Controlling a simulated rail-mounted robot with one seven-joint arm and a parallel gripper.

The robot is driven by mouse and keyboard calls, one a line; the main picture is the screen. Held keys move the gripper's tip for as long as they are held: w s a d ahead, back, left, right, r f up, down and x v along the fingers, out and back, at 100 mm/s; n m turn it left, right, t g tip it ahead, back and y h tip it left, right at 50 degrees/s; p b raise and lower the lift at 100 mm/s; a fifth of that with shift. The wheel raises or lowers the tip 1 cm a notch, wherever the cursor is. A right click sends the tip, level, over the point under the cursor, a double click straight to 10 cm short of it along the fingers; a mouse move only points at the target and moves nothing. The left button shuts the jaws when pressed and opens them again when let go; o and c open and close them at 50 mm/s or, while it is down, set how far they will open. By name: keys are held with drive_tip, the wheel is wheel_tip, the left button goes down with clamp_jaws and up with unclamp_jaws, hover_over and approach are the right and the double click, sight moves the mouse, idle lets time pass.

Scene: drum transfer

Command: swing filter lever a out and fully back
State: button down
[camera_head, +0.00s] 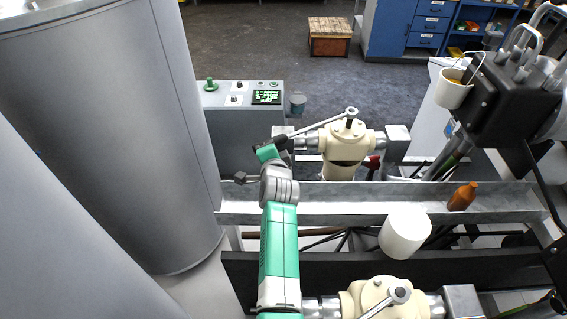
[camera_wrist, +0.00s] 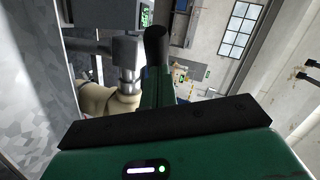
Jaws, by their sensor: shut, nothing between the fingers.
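Two cream filter housings show in the head view, and I cannot read which one is a. The far housing (camera_head: 345,143) carries a grey lever (camera_head: 322,121) that slants down left from its top to a dark grip. My gripper (camera_head: 270,150) is shut and empty beside that grip; whether they touch is unclear. In the wrist view, the dark lever grip (camera_wrist: 157,45) stands just ahead of my green gripper, with the cream housing (camera_wrist: 108,103) to its left. The near housing (camera_head: 375,297) has its own lever (camera_head: 392,299), partly cut off by the frame edge.
A large grey drum (camera_head: 110,130) stands at the left. A grey control box (camera_head: 240,125) is behind my gripper. Dark machinery (camera_head: 500,95) fills the right.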

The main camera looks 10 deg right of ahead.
drive_tip(key=shift+a+f, duration=0.3)
drive_tip(key=shift+f, duration=0.4)
drive_tip(key=shift+s, duration=0.1)
drive_tip(key=s+a+r+p, duration=0.3)
drive_tip(key=s+r+p, duration=0.3)
drive_tip(key=s+p, duration=0.5)
drive_tip(key=shift+s+a+p, duration=0.15)
drive_tip(key=shift+p, duration=0.25)
drive_tip(key=shift+r, duration=0.1)
